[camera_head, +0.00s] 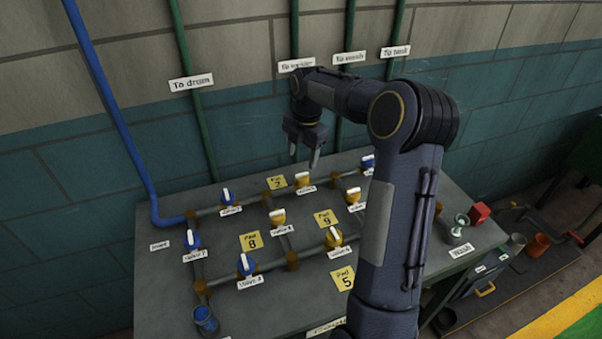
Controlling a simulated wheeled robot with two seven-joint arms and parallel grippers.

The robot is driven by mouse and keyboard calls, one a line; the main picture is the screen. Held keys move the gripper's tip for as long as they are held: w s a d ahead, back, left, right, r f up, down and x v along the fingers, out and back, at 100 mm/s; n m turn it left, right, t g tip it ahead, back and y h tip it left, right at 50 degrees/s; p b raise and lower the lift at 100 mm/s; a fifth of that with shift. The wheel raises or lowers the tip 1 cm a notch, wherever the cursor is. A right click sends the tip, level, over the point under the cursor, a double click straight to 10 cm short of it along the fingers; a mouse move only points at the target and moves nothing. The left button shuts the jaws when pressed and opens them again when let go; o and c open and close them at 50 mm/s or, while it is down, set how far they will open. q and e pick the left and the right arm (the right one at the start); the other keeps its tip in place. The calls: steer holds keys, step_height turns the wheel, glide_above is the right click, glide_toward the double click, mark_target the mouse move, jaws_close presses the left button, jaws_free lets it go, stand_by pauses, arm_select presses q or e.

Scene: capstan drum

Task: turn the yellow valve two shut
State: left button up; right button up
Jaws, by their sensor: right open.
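Yellow valves with white handles stand on the pipe grid: one at the back (303,181), one at the middle left (277,217), one at the front (334,238) and one at the right (353,197). Their small labels are too blurred for me to tell which is valve two. My right gripper (304,156) is open and empty, pointing down above and just behind the back yellow valve, apart from it. My right arm hides part of the table's right side. My left gripper is out of view.
Blue valves (228,198) (245,264) share the grey table (165,290) with yellow pad cards (248,242). Green pipes (195,90) run up the wall behind.

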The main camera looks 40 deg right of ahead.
mark_target(302, 174)
steer(key=shift+w+d+f+n, duration=0.25)
steer(key=shift+d+f+n, duration=0.1)
steer(key=shift+f, duration=0.15)
steer(key=shift+w+d+f+n, duration=0.2)
steer(key=shift+d+f+n, duration=0.1)
steer(key=shift+f, duration=0.15)
steer(key=f, duration=0.4)
steer(key=f+p, duration=0.1)
steer(key=f, duration=0.2)
steer(key=shift+w+f, duration=0.1)
steer(key=shift+w, duration=0.15)
steer(key=shift+a, duration=0.1)
steer(key=c, duration=1)
